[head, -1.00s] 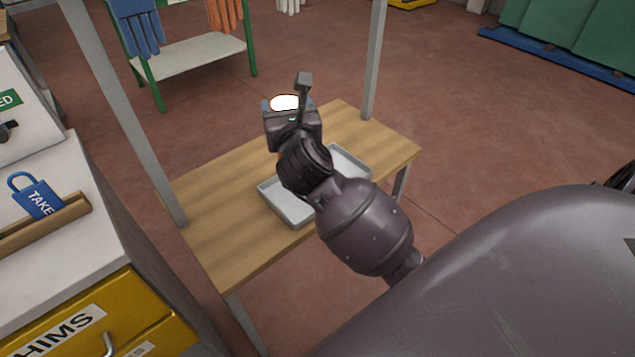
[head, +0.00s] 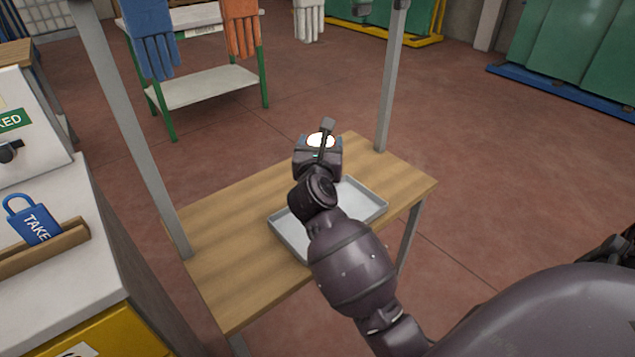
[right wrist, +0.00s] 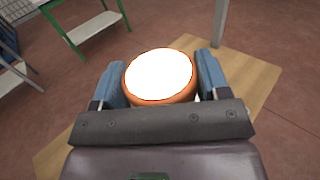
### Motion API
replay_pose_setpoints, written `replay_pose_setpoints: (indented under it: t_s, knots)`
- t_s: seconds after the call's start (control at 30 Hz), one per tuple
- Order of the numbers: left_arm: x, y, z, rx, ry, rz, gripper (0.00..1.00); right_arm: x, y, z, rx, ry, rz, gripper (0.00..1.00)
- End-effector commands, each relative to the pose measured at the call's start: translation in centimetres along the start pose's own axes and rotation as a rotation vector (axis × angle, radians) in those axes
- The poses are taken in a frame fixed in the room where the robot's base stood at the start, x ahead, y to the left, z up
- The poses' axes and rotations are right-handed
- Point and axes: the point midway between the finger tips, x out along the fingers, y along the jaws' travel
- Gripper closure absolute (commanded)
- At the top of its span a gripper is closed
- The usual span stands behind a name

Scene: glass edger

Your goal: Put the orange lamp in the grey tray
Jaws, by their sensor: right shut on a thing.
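The orange lamp (right wrist: 160,76) has a bright white face and an orange rim. In the right wrist view it sits between the two blue fingers of my right gripper (right wrist: 162,80), which is shut on it. In the head view the lamp (head: 320,140) shows as a small white glow at my right gripper (head: 319,146), above the table's far part. The grey tray (head: 373,211) lies on the wooden table, partly hidden by my right arm. The lamp appears beyond the tray's far edge in the head view. My left gripper is not in view.
The wooden table (head: 235,262) has bare room left of the tray. Grey posts (head: 388,90) rise at the table's corners. A white cabinet with a blue padlock (head: 33,220) stands at the left. A green-framed rack with hanging gloves (head: 240,28) is behind.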

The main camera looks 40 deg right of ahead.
Motion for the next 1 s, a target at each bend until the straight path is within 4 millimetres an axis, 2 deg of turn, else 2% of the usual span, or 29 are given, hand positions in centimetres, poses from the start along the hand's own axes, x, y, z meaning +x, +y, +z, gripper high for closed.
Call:
replay_pose_setpoints:
  t_s: [0.03,0.1,0.37,0.63,0.77,1.0]
  knots:
    - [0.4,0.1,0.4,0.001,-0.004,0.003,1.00,0.0,0.0,-1.6,-0.006,0.007,0.000,0.73]
    - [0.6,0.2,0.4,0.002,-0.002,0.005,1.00,0.0,0.0,-2.6,-0.005,0.005,0.000,0.73]
    - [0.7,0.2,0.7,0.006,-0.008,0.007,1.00,0.0,0.0,-4.1,-0.002,0.000,0.001,0.73]
    - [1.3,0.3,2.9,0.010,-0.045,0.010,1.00,0.0,0.0,-8.5,-0.006,0.005,0.000,0.73]
    - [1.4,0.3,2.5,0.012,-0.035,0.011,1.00,0.0,0.0,-9.2,-0.001,0.001,0.001,0.73]
    - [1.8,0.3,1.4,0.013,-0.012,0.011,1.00,0.0,0.1,-9.0,0.002,-0.002,0.001,0.73]
